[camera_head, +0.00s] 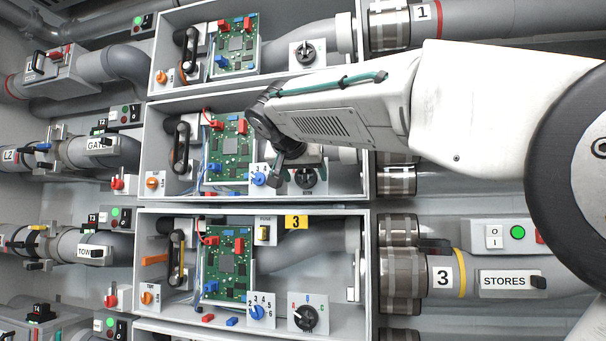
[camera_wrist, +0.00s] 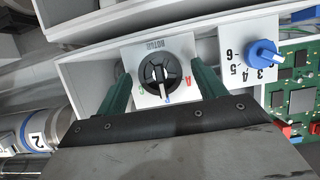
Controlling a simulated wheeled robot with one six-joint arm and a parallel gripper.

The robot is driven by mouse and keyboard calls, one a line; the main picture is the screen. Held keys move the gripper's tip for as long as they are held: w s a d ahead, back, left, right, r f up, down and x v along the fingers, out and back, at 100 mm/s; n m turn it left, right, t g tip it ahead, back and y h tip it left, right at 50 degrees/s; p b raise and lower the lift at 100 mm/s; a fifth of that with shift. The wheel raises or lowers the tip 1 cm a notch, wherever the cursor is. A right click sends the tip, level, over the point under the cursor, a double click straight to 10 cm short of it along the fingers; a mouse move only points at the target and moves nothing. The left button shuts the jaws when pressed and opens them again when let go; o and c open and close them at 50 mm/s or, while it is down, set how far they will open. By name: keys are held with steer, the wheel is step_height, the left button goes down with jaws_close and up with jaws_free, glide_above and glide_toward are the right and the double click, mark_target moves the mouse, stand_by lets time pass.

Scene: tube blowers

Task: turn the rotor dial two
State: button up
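Rotor dial two (camera_wrist: 154,75) is a black round knob on a white plate marked ROTOR, with a red letter, a blue letter and a green letter. Its white pointer line aims near the blue letter at the picture's bottom. My gripper (camera_wrist: 162,72) is open, its dark green fingers on either side of the dial with gaps between them and the knob. In the head view the dial (camera_head: 306,178) shows in the middle box, partly behind my gripper (camera_head: 292,180). How near the fingertips are to the plate is hard to tell.
A blue numbered selector knob (camera_wrist: 263,53) and a green circuit board (camera_wrist: 298,95) sit beside the dial plate. The box walls (camera_wrist: 85,75) stand close to the fingers. Similar dials show in the upper box (camera_head: 305,53) and lower box (camera_head: 303,318).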

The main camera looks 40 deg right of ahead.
steer(key=c, duration=0.9)
steer(key=shift+o, duration=0.2)
steer(key=shift+w+n+g, duration=0.1)
steer(key=shift+n+g, duration=0.2)
steer(key=n+h, duration=0.1)
steer(key=n, duration=0.1)
steer(key=n+g+h, duration=0.1)
steer(key=shift+w+a+f+n+g, duration=0.1)
steer(key=shift+w+a+n+g, duration=0.1)
steer(key=shift+n+g, duration=0.15)
steer(key=n+g+h, duration=0.1)
steer(key=n+h, duration=0.1)
steer(key=n, duration=0.2)
steer(key=shift+f, duration=0.15)
steer(key=o, duration=1)
steer(key=shift+c, duration=0.2)
